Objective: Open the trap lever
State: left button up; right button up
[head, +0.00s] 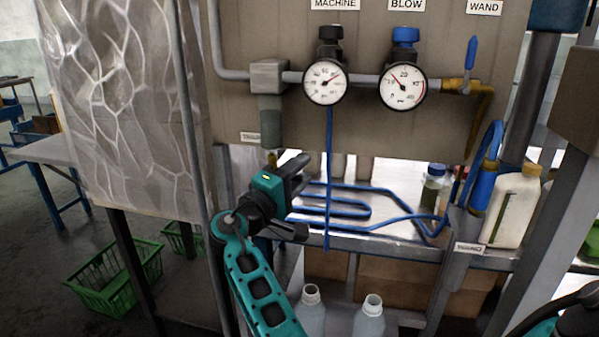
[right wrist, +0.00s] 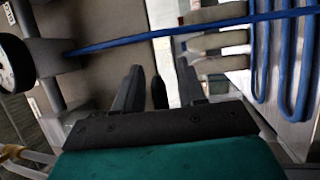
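The trap is a grey-green cylinder (head: 270,122) hanging below a grey box on the pipe, beside a small label (head: 251,137). A little brass (head: 271,157) shows at its lower end; the lever itself is not clearly visible and may be hidden by my gripper. My right gripper (head: 298,172) is just below and right of the trap in the head view. In the right wrist view its two dark fingers (right wrist: 158,80) stand apart with a gap. I cannot tell whether they touch the lever. My left gripper is not in view.
Two gauges (head: 324,82) (head: 402,86) and a blue-handled valve (head: 471,55) sit on the pipe at right. A blue hose (head: 329,150) hangs close beside my right gripper; it crosses the right wrist view (right wrist: 190,30). Bottles (head: 368,318) stand below. A post stands at left.

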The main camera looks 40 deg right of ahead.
grip_shut()
